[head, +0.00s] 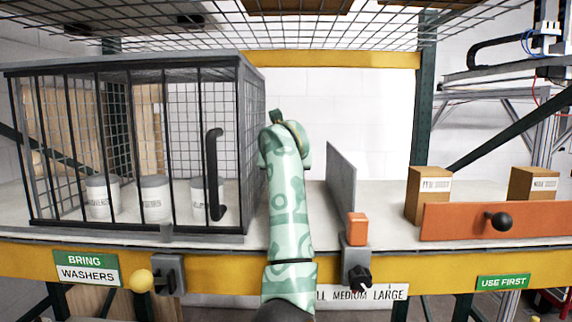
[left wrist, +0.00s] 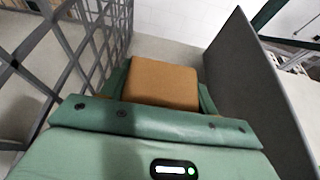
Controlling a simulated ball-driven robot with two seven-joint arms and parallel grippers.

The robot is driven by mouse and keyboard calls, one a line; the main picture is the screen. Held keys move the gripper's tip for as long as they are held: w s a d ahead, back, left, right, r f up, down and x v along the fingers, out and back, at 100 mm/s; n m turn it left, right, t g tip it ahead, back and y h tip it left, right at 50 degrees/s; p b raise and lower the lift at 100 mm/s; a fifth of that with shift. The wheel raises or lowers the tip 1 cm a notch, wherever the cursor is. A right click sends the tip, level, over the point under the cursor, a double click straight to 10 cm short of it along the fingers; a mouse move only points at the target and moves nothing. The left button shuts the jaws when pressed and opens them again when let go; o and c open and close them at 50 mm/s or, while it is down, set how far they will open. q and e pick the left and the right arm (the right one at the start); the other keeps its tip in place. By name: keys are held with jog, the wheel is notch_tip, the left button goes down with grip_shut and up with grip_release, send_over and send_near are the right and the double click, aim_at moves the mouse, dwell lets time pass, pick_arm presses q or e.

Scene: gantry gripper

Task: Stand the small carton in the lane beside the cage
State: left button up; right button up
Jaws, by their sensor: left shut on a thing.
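The small brown carton (left wrist: 162,82) is between the fingers of my left gripper (left wrist: 161,95) in the left wrist view. The gripper is shut on it. The carton is in the lane, with the mesh cage (left wrist: 82,62) on the left and a grey divider panel (left wrist: 255,80) on the right, apart from both. I cannot tell whether its base touches the shelf. In the head view my green patterned arm reaches in between the cage (head: 243,150) and the divider (head: 341,180), hiding the gripper and the carton. My right gripper is not in view.
Several white tubs (head: 155,198) stand inside the barred cage, which has a black handle (head: 213,175). A small orange block (head: 357,228) sits on a grey bracket at the shelf's front edge. Two cartons (head: 428,195) stand right, behind an orange panel (head: 455,222) with a black knob. Wire mesh hangs overhead.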

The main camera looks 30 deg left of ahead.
pick_arm(q)
jog(key=shift+f, duration=0.15)
jog(key=o, duration=1.2)
jog(key=shift+r, duration=0.2)
jog(key=b+v, duration=0.2)
jog(key=v, duration=1)
